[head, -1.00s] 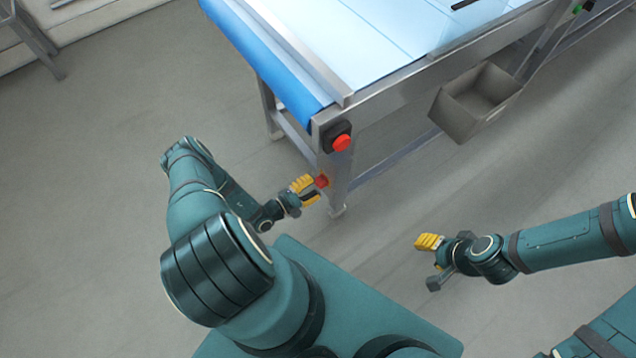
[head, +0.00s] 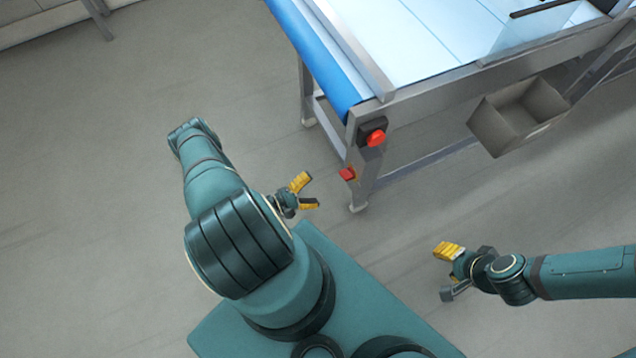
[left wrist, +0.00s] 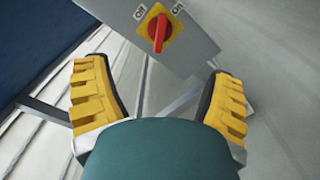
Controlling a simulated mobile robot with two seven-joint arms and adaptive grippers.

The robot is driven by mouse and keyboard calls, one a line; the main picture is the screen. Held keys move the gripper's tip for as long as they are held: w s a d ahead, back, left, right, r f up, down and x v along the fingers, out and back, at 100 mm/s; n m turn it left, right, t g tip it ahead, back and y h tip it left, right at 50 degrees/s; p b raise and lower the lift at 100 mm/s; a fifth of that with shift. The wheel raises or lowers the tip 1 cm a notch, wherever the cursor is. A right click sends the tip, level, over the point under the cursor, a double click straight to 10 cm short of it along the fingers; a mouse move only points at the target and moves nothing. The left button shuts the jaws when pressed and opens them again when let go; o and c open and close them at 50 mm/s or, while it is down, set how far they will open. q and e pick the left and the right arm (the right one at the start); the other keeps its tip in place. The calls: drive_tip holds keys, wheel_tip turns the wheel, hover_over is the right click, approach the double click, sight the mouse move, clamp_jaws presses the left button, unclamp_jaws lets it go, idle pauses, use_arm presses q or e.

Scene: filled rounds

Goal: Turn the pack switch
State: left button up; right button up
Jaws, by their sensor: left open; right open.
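The pack switch is a red rotary knob (left wrist: 158,32) on a yellow plate, on a grey panel with an "Off" label at upper left and an "On" label at upper right. Its handle stands nearly upright in the left wrist view; I cannot tell which label it points to. In the head view the switch (head: 347,173) is on the conveyor's near leg. My left gripper (head: 308,193) is open and empty, left of the switch and apart from it. Its yellow fingers (left wrist: 160,72) frame the space below the knob. My right gripper (head: 444,272) is open and empty, away from the conveyor.
A red push button (head: 376,138) sits just above the switch at the conveyor's corner. The conveyor (head: 430,82) has a blue belt end and metal frame. A grey bin (head: 495,130) hangs on its side. The floor left of it is clear.

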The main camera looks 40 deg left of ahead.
sight(342, 175)
use_arm(q)
wheel_tip(342, 175, up, 4)
drive_tip(key=a+n+g+h, duration=0.1)
drive_tip(key=a+n+g, duration=0.3)
drive_tip(key=n, duration=1.2)
drive_tip(key=shift+g, duration=0.4)
drive_tip(key=x, duration=0.4)
drive_tip(key=b+x, duration=0.1)
drive_tip(key=x, duration=0.4)
drive_tip(key=b+x, duration=0.1)
drive_tip(key=x, duration=0.4)
drive_tip(key=shift+d+r, duration=0.2)
drive_tip(key=shift+d, duration=0.35)
drive_tip(key=c, duration=1.2)
